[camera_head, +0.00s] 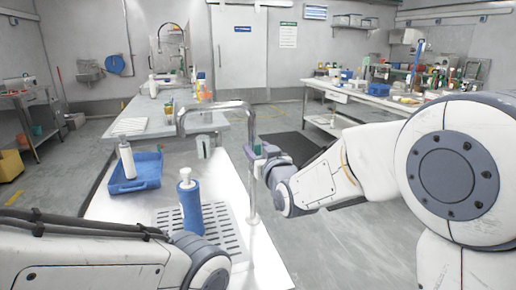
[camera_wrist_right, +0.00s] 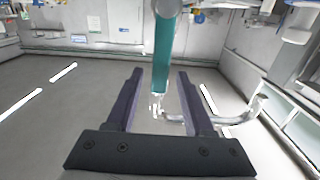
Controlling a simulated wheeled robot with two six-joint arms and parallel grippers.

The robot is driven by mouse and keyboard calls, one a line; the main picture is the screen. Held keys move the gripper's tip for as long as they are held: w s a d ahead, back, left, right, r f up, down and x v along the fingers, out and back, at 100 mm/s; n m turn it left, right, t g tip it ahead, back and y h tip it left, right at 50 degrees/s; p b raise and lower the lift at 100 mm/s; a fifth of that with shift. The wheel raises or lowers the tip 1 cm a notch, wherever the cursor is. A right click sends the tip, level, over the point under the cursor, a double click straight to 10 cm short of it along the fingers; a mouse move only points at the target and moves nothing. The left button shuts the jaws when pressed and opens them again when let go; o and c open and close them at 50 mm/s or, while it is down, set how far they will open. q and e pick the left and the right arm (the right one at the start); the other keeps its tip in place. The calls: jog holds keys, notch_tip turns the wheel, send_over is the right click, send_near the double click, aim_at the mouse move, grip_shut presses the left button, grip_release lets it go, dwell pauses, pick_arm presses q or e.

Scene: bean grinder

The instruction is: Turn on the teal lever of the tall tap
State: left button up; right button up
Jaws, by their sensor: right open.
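The tall tap (camera_head: 251,191) is a chrome post beside the counter's right side, with its spout bent over to the left. Its teal lever is largely hidden behind my right gripper (camera_head: 259,161) in the head view. In the right wrist view the teal lever (camera_wrist_right: 163,45) is a long upright bar. It reaches down between the two dark fingers of my right gripper (camera_wrist_right: 160,76), with gaps on both sides. The right gripper is open around the lever; I cannot tell whether either finger touches it. My left arm shows at the lower left, but its gripper is out of view.
A blue pump bottle (camera_head: 190,203) stands on the slotted drain plate (camera_head: 222,238) under the spout. A blue tray (camera_head: 137,184) with a white bottle (camera_head: 127,160) is at the left. Clear floor (camera_head: 330,240) lies right of the counter.

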jog(key=shift+w, duration=0.2)
jog(key=shift+c, duration=0.3)
grip_shut()
dwell(1.1)
